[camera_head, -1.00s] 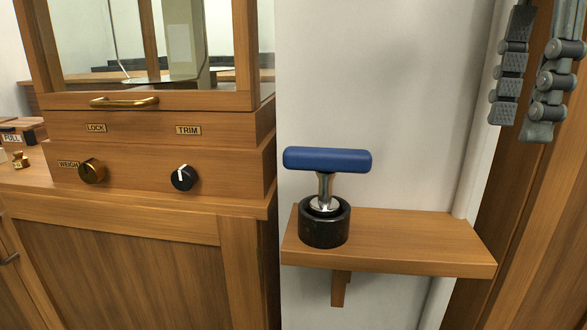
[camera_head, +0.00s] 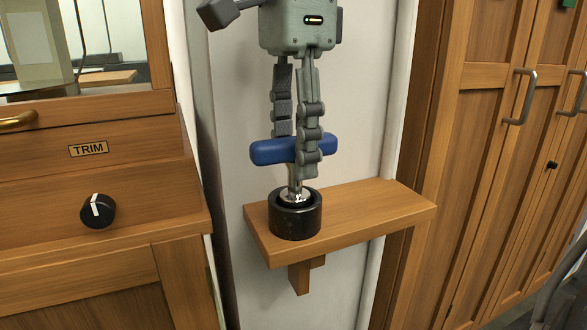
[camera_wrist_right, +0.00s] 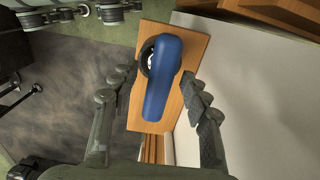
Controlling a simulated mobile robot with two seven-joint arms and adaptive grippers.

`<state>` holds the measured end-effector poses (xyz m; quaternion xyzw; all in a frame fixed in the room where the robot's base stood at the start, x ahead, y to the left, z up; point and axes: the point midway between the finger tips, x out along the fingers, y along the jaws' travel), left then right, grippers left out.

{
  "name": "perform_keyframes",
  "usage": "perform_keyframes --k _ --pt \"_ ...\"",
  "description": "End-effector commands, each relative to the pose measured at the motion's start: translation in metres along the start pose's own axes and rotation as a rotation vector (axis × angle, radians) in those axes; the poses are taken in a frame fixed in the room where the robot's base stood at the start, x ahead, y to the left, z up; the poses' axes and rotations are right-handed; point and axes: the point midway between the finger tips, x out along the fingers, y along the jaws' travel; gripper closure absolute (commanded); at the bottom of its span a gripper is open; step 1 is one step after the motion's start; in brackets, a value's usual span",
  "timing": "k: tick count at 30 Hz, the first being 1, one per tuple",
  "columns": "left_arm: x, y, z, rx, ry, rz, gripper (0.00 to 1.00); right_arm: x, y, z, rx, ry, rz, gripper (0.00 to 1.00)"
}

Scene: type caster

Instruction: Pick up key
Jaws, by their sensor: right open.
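The key has a blue bar handle (camera_head: 268,151) on a short metal shank (camera_head: 295,180). It stands upright in a round black holder (camera_head: 296,219) on a small wooden shelf (camera_head: 385,207). My right gripper (camera_head: 297,155) points down over the handle in the head view, one finger in front of the bar and the other behind. In the right wrist view the blue handle (camera_wrist_right: 163,80) lies between the two spread fingers (camera_wrist_right: 158,98), with a gap on each side. The right gripper is open and empty.
A wooden cabinet with a TRIM label (camera_head: 88,149) and a black knob (camera_head: 98,211) stands left of the shelf. Wooden cupboard doors (camera_head: 480,170) with metal handles stand to the right. A pale wall is behind the shelf.

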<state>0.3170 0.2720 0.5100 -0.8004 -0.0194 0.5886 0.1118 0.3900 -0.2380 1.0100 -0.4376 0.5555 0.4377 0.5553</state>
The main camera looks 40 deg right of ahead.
Motion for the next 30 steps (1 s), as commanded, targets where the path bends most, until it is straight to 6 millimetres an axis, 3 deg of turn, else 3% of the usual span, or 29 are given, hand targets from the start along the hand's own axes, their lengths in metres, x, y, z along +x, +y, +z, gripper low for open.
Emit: perform_keyframes --k 6,17,30 --pt "0.0002 0.0011 0.0018 -0.001 -0.004 0.003 0.15 -0.0004 -0.0001 -0.0001 0.0 0.0 0.0 0.55" --pt "0.0021 0.0017 0.0034 -0.002 -0.008 0.004 0.15 -0.0006 -0.0001 -0.0001 0.0 0.001 0.0 0.99" --pt "0.0015 0.0008 -0.0002 -0.003 -0.002 0.003 0.15 -0.0047 -0.0003 0.0 0.0 0.0 -0.002 1.0"
